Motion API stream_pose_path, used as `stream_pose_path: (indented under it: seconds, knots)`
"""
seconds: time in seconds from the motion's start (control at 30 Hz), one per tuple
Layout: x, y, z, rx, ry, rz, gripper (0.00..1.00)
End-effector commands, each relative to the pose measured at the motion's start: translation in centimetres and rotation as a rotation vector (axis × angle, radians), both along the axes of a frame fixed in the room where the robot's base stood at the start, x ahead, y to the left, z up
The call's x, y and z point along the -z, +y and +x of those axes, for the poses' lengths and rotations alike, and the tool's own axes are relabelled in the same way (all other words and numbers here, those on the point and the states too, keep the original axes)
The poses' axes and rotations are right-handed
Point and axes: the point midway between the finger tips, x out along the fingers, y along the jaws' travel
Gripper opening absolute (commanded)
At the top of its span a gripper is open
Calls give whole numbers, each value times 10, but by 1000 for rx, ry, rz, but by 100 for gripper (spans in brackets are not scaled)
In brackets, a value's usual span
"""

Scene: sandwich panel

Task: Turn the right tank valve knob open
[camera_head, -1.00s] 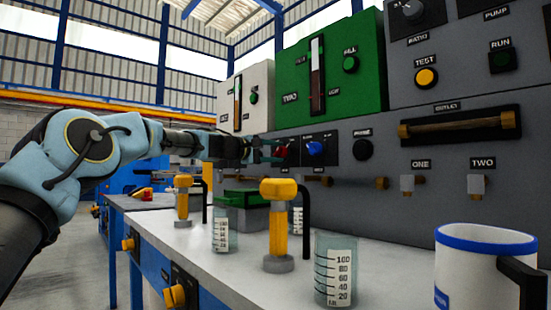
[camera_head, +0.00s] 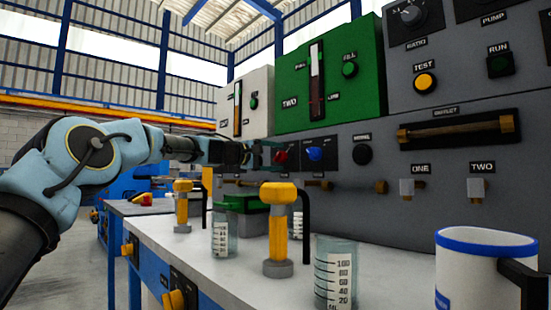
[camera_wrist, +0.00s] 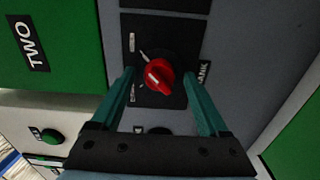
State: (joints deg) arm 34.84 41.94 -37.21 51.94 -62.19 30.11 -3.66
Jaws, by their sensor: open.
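A red knob (camera_head: 281,157) with a pale pointer mark sits on a dark plate of the grey panel. A blue knob (camera_head: 314,153) sits to its right on the same panel. My gripper (camera_head: 266,154) is open in front of the red knob, at its left in the head view. In the wrist view, the two teal fingers (camera_wrist: 160,76) stand on either side of the red knob (camera_wrist: 158,76), with gaps on both sides. The knob's pointer slants in that view, and the small labels around it are too blurred to read fully. The blue knob does not show there.
A black knob (camera_head: 362,155) is right of the blue one. Pipe fittings (camera_head: 381,187) stick out below the knobs. The green TWO box (camera_head: 335,85) rises above.

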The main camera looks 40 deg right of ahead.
Motion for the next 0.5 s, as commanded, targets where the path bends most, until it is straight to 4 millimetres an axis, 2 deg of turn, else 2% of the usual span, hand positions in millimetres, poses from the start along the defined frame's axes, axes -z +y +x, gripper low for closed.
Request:
stream_pose_path:
  seconds: [0.27,0.5]
  knots:
    - [0,7,2,-2,1,-1,78]
    - [2,44,5,-5,0,0,78]
